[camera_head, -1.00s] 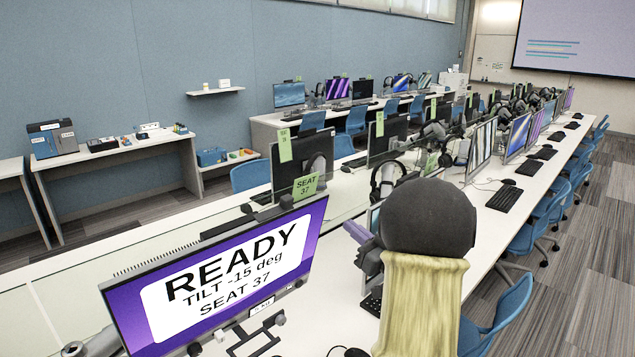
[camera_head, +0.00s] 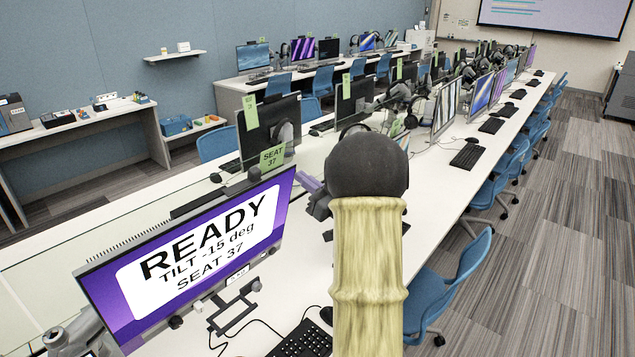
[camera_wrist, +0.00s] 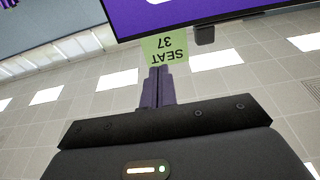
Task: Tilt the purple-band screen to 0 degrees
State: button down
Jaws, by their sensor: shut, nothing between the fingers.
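The purple-band screen (camera_head: 105,283) stands at the front left in the head view. It reads READY, TILT -15 deg, SEAT 37. A green SEAT 37 tag (camera_head: 272,158) sticks up at its top right corner. My gripper (camera_head: 308,184) is just to the right of that corner in the head view, partly hidden behind my own arm. In the wrist view my gripper (camera_wrist: 158,73) is shut and empty, its purple fingers pointing toward the upside-down tag (camera_wrist: 166,46). I cannot tell whether the fingertips touch the tag.
A dark keyboard (camera_head: 302,340) lies on the white desk below the screen. Another monitor (camera_head: 262,128) stands behind it. Blue chairs (camera_head: 455,283) line the right side of the desk. The carpet aisle (camera_head: 550,260) on the right is clear.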

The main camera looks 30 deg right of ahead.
aim_at(276, 157)
jog(key=p+x, duration=0.3)
jog(key=x, duration=0.3)
jog(key=shift+r, duration=0.2)
jog(key=shift+w+a, duration=0.15)
jog(key=shift+w, duration=0.5)
